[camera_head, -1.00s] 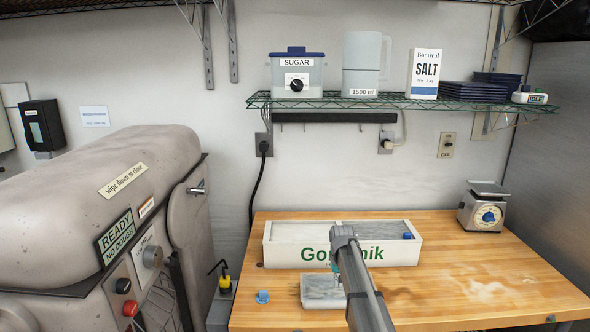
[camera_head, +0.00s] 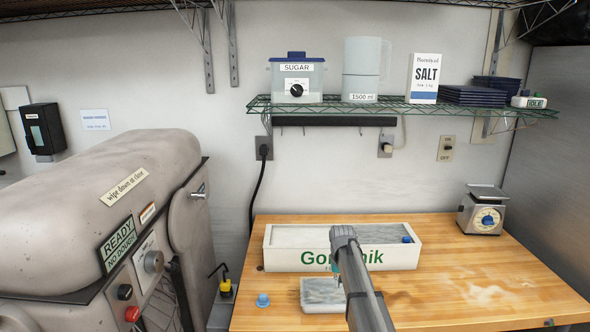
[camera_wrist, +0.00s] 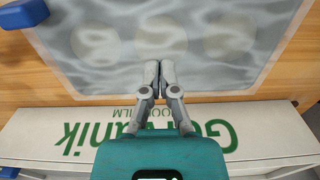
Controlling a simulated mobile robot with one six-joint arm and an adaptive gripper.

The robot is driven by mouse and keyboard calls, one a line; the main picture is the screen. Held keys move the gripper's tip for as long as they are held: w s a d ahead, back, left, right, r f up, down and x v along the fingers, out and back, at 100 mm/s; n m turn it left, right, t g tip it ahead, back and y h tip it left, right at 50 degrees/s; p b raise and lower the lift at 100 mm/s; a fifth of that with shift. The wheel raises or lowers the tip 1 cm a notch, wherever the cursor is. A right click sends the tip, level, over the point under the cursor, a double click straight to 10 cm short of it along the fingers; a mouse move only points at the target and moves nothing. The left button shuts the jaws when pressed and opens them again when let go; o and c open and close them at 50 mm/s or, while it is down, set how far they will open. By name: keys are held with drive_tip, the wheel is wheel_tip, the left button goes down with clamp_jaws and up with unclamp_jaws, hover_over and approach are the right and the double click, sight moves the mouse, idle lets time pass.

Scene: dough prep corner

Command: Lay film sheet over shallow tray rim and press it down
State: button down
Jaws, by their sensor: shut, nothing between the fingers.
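The shallow tray (camera_head: 303,305) stands on the wooden bench in front of a white box marked as food film. A translucent, rippled film sheet (camera_wrist: 120,20) lies over the tray in the wrist view, with several pale round shapes showing under it. My gripper (camera_wrist: 160,66) is shut and empty, its fingertips together over the film near the tray edge on the box side. Whether the tips touch the film cannot be told. In the head view my arm covers the tray's right part, and the gripper (camera_head: 337,282) shows only in part.
The white film box (camera_head: 285,259) stands just behind the tray. A small blue object (camera_head: 263,299) lies left of the tray, and another blue object (camera_wrist: 22,14) sits near a tray corner. A scale (camera_head: 482,214) stands at the back right. The bench's right side is clear.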

drive_tip(key=shift+r+p, duration=0.3)
drive_tip(key=shift+r, duration=0.3)
drive_tip(key=shift+a, duration=0.15)
hover_over(309, 290)
idle(0.9)
drive_tip(key=shift+f+b, duration=1.55)
drive_tip(key=shift+f, duration=0.05)
drive_tip(key=shift+r, duration=0.1)
idle(1.4)
drive_tip(key=shift+r+p, duration=1.5)
drive_tip(key=shift+p, duration=0.05)
drive_tip(key=shift+r+p, duration=2)
